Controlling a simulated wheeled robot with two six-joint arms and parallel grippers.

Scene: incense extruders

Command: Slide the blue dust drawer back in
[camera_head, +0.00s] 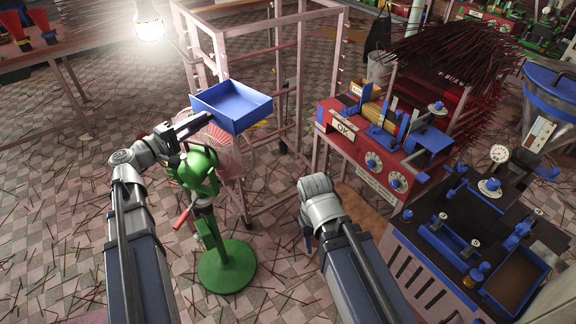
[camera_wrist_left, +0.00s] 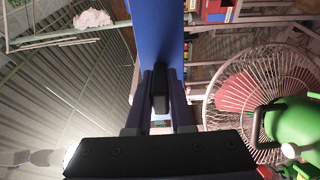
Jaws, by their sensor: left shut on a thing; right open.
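The blue dust drawer (camera_head: 238,121) is an open-topped, empty-looking tray held in the air, clear of both machines, in front of the pink frame. I cannot tell which opening the drawer fits.
A green fan stand (camera_head: 228,268) is below the drawer; its wire guard (camera_wrist_left: 240,88) is close in the wrist view. A pink frame (camera_head: 292,110) stands behind. A red machine (camera_head: 345,150) and a dark-topped bench (camera_head: 470,205) are to the right. Thin sticks litter the tiled floor.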

